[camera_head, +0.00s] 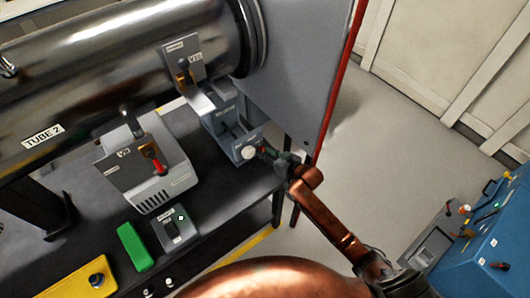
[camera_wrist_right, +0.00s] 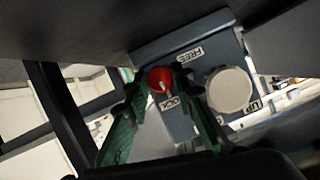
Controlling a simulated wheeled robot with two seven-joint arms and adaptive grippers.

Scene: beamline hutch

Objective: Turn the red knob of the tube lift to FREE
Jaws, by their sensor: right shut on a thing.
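The tube lift (camera_head: 222,123) is a blue-grey block at the right end of the dark bench, under the steel tube. Its front panel (camera_wrist_right: 205,75) bears a red knob (camera_wrist_right: 160,79), a large white round knob (camera_wrist_right: 229,91), and the labels FREE (camera_wrist_right: 190,54), LOCK (camera_wrist_right: 170,103) and UP. A pale mark on the red knob points towards the LOCK label. My right gripper (camera_head: 271,155) reaches the panel from the right. In the right wrist view its green fingers (camera_wrist_right: 159,92) are shut on the red knob, one on each side. My left gripper is not in view.
The TUBE 2 steel tube (camera_head: 110,75) runs above the bench (camera_head: 85,205). A grey V3 valve box (camera_head: 147,168), a small grey switch box (camera_head: 174,228) and a green block (camera_head: 133,246) stand left of the lift. A red upright post (camera_head: 337,85) is close behind my right gripper.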

